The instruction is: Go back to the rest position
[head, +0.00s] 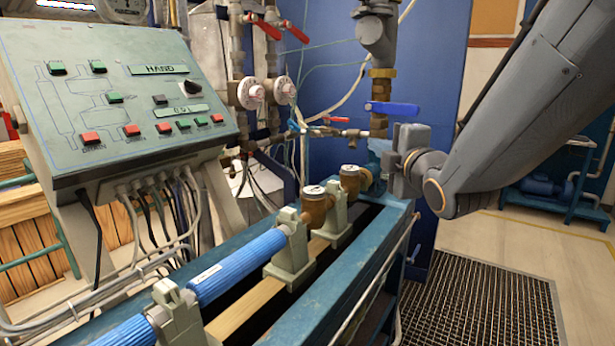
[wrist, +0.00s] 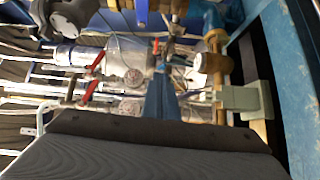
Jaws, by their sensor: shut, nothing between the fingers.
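My gripper (wrist: 160,82) shows in the wrist view as narrow blue fingers rising from a wide dark body along the bottom. The fingers are together with nothing between them. In the head view my grey arm comes in from the upper right and bends at a rounded joint. Its wrist end is by the far end of the blue bench (head: 347,262), close to the pipework. The fingers cannot be made out clearly there.
A control panel (head: 120,90) with red and green buttons stands at left. Blue pipes (head: 238,265) and brass-coloured meters (head: 317,205) lie along the bench. Valves with red handles (head: 267,29) and a blue-handled valve (head: 392,108) are behind. A floor grating (head: 480,305) lies right.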

